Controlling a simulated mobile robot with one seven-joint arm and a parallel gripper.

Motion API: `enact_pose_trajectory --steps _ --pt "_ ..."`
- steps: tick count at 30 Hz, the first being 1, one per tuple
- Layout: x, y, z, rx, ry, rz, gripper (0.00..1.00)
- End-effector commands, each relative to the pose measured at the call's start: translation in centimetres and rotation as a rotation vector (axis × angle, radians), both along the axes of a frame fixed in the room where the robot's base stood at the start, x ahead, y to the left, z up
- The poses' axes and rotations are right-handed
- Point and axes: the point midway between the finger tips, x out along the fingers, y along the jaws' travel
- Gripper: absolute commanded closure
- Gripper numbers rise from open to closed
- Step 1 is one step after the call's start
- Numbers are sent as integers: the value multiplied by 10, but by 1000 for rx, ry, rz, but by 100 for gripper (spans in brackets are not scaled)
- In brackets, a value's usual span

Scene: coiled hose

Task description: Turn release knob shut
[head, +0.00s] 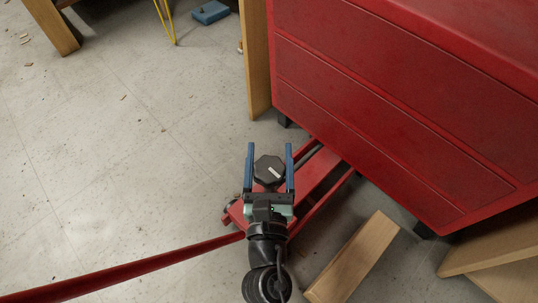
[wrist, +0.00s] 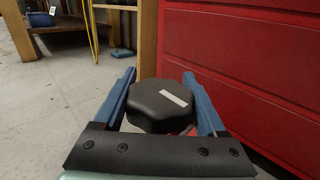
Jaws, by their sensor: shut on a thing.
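The release knob (head: 266,172) is a black, lobed knob with a white stripe on its top face. It sits on a red floor jack (head: 318,172) and shows large in the wrist view (wrist: 152,108). My gripper (head: 270,147) is shut on the knob, with one blue finger along each side. In the head view the white stripe slants down to the right. The knob's underside is hidden.
A red cabinet (head: 400,100) stands close at the right, partly over the jack. A wooden post (head: 257,60) rises beside it. A wooden block (head: 352,258) lies at the lower right. A red bar (head: 130,270) runs off to the lower left. The floor at left is mostly clear.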

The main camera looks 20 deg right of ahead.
Motion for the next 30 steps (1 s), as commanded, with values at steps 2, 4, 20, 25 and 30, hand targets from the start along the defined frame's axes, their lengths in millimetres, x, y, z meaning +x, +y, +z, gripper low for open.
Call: enact_pose_trajectory --steps 2,4,20,25,30 --pt "0 0 -1 0 3 -1 82" --pt "0 0 -1 0 3 -1 82" --pt "-2 1 -1 0 1 0 0" --pt "-16 7 -2 4 3 -2 0" --pt "-38 17 -2 6 5 -4 0"
